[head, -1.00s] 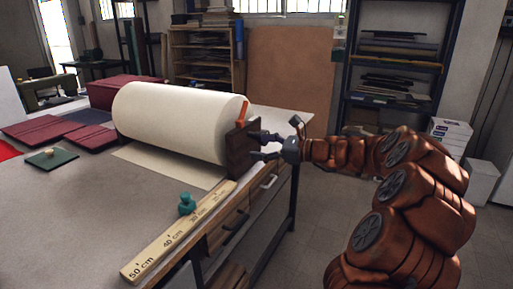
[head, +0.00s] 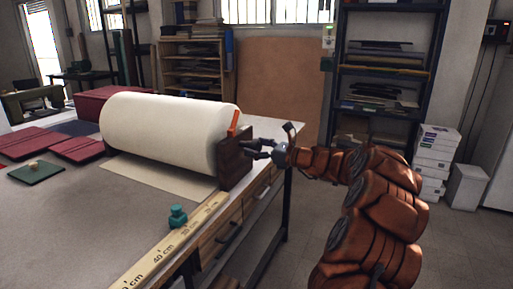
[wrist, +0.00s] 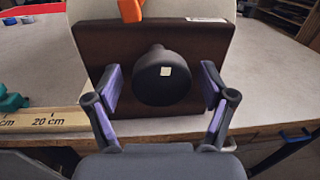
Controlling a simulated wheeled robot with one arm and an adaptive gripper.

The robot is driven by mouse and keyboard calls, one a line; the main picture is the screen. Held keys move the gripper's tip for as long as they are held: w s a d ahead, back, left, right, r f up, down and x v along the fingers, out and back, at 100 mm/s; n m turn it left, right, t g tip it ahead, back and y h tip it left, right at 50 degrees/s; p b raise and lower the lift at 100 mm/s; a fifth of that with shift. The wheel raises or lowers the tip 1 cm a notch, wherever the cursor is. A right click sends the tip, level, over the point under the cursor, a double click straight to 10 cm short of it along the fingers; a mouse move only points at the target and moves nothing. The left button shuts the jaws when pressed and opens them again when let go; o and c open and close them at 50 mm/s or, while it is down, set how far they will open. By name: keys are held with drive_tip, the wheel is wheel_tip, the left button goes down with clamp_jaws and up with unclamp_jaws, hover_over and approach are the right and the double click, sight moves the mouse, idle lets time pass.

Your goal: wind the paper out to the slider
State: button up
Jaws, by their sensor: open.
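The big cream paper roll (head: 160,128) lies on the table, with a flat sheet of its paper (head: 160,178) out in front of it. A dark wooden end block (head: 235,163) holds its right end, with an orange lever (head: 233,123) on top. In the wrist view a round black knob (wrist: 163,76) with a pale square mark stands out from the block (wrist: 105,60). My gripper (wrist: 160,88) is open, one finger on each side of the knob, with gaps showing. The teal slider (head: 178,215) sits on the wooden ruler (head: 160,256), near the 30 cm mark.
Drawers (head: 228,237) run under the front edge. A shelf rack (head: 385,75) and white boxes (head: 435,160) stand behind my arm.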

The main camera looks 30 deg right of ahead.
drive_tip(key=shift+c, duration=0.4)
drive_tip(key=shift+w, duration=0.1)
clamp_jaws()
idle(0.3)
